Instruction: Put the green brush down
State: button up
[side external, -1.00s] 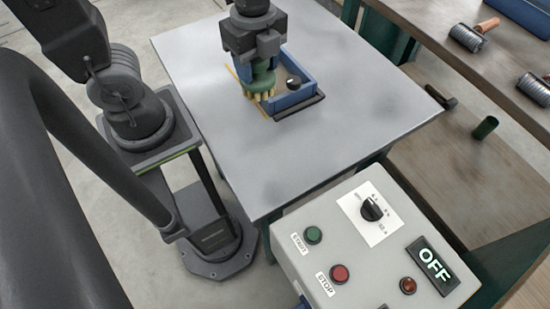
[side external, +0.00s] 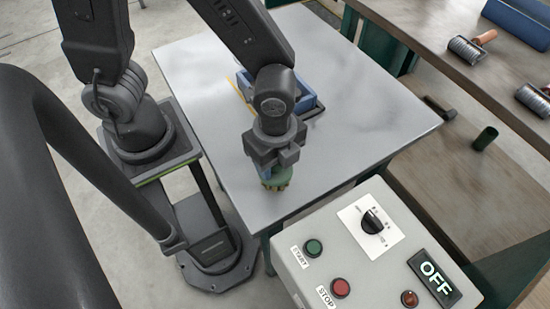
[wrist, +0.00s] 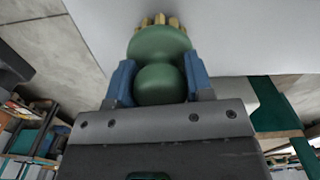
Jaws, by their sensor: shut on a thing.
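The green brush (side external: 276,178) with yellowish bristles is held bristles down near the front edge of the grey table (side external: 340,140). My gripper (side external: 275,168) is shut on it. In the wrist view the brush's rounded green body (wrist: 160,60) sits between my two blue fingers (wrist: 160,82), with the yellow bristles (wrist: 160,20) beyond it against the table. I cannot tell whether the bristles touch the table top.
A blue frame (side external: 306,100) lies further back on the table, partly hidden by my arm. The control box (side external: 370,250) with an OFF display stands at the front right. A wooden bench (side external: 480,90) with rollers (side external: 468,46) is at the right. The table's right part is clear.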

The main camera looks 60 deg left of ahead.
jog(key=shift+f, duration=0.2)
jog(key=shift+f, duration=0.15)
jog(key=o, duration=1)
notch_tip(320, 180, up, 12)
jog(key=shift+r, duration=0.1)
jog(key=a+r+n+t, duration=0.2)
jog(key=a+n, duration=0.3)
jog(key=a+r+n+t, duration=0.1)
jog(key=a+r+n, duration=0.2)
jog(key=a+n, duration=0.2)
jog(key=a+r+n+t, duration=0.2)
jog(key=a+n, duration=0.3)
jog(key=n, duration=0.1)
jog(key=shift+w+r+n+t, duration=0.15)
jog(key=shift+r+n+t, duration=0.15)
jog(key=shift+r, duration=0.05)
